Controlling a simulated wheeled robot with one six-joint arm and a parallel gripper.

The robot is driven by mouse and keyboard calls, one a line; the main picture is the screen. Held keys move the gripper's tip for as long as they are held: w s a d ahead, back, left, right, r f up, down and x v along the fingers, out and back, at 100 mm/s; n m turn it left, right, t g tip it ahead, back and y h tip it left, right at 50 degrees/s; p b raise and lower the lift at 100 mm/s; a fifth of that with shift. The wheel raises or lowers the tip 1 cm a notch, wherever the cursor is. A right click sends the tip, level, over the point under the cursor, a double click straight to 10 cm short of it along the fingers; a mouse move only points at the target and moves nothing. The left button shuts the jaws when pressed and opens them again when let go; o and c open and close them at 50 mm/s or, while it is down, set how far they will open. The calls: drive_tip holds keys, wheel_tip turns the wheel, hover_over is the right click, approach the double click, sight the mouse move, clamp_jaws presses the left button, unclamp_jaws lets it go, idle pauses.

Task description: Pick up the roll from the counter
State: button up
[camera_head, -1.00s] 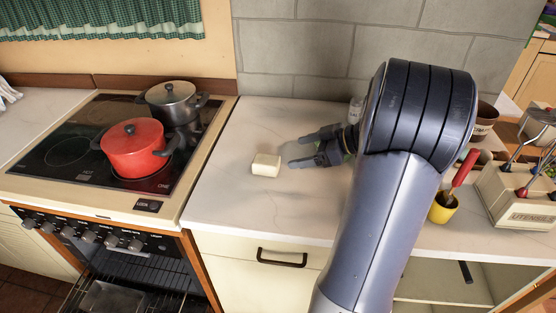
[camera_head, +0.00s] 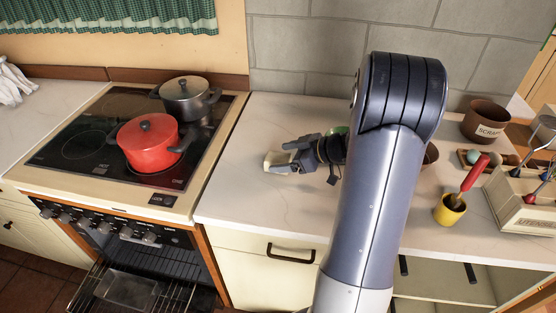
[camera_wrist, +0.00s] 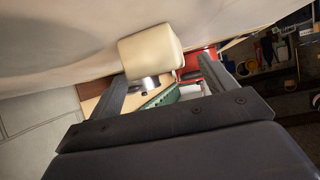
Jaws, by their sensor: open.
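The roll is a small cream-coloured block (camera_head: 274,161) lying on the pale marbled counter (camera_head: 250,200), to the right of the stove. In the head view my gripper (camera_head: 286,163) is at the roll's right side, with its fingers partly over it. In the wrist view the roll (camera_wrist: 150,57) shows just beyond and between my two spread fingertips (camera_wrist: 172,80). The gripper is open. Whether a finger touches the roll I cannot tell.
A red pot (camera_head: 148,144) and a dark metal pot (camera_head: 186,98) stand on the stove. A yellow cup (camera_head: 449,210) with a red-handled tool, a brown scraps pot (camera_head: 485,121) and a utensil box (camera_head: 524,208) stand at right. The counter in front of the roll is clear.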

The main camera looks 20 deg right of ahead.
drive_tip(key=shift+c, duration=0.5)
drive_tip(key=c, duration=1)
drive_tip(key=shift+r, duration=0.1)
